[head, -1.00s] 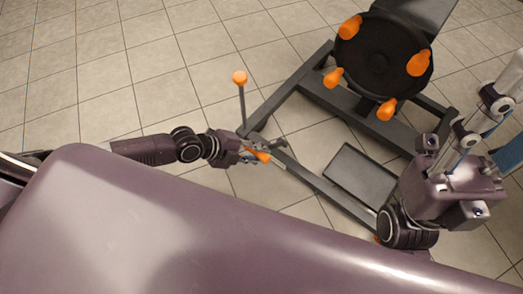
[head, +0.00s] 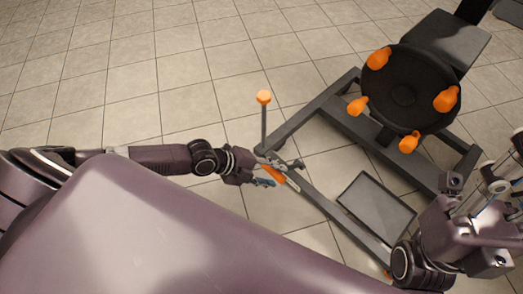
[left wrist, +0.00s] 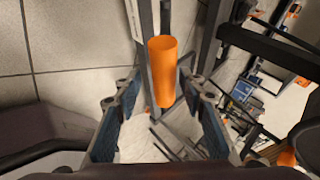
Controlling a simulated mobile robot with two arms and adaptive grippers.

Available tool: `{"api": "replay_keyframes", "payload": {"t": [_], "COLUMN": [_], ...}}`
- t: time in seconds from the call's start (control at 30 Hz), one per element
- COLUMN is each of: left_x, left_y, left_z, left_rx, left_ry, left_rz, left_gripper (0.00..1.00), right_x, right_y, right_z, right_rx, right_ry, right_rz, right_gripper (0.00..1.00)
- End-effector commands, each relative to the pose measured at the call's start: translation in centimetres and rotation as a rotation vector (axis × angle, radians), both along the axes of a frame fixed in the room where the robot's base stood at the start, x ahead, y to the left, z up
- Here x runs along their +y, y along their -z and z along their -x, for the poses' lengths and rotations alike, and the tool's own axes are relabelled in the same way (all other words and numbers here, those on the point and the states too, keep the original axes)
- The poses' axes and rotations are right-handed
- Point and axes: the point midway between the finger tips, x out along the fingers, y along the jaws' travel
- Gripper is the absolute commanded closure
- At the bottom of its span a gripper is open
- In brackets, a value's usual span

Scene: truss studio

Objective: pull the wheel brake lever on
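My left gripper (head: 280,173) is open in the head view, low beside the dark frame. An orange grip (head: 273,173) shows between its fingers. In the left wrist view my left gripper (left wrist: 160,100) has its two fingers apart, with the orange grip (left wrist: 162,70) standing between and beyond them, not clamped. A thin upright lever with an orange knob (head: 263,97) rises just behind the gripper. I cannot tell for sure which of the two is the brake lever.
The dark frame (head: 313,112) carries a round black wheel-like seat (head: 405,92) with several orange knobs. A flat dark tray (head: 376,207) lies at the frame's near side. Bare tiled floor (head: 130,80) is free at the left and back.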

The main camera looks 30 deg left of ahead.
Motion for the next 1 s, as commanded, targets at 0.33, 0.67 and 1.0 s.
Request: {"api": "replay_keyframes", "payload": {"t": [0.33, 0.67, 1.0], "left_x": [3.4, 6.0, 6.5], "left_y": [-3.8, -6.9, -7.7], "left_z": [2.6, 4.7, 5.3], "left_rx": [0.003, 0.004, 0.005], "left_ry": [0.000, 0.000, 0.000], "left_rz": [-0.006, -0.005, -0.002], "left_gripper": [0.63, 0.63, 0.63], "right_x": [0.0, 0.1, 0.1], "right_y": [0.0, 0.1, 0.1], "right_z": [0.0, 0.0, 0.0], "right_rx": [0.002, 0.003, 0.003], "right_ry": [-0.001, -0.002, -0.002], "right_rz": [0.000, 0.001, 0.001], "right_gripper": [0.60, 0.60, 0.60]}}
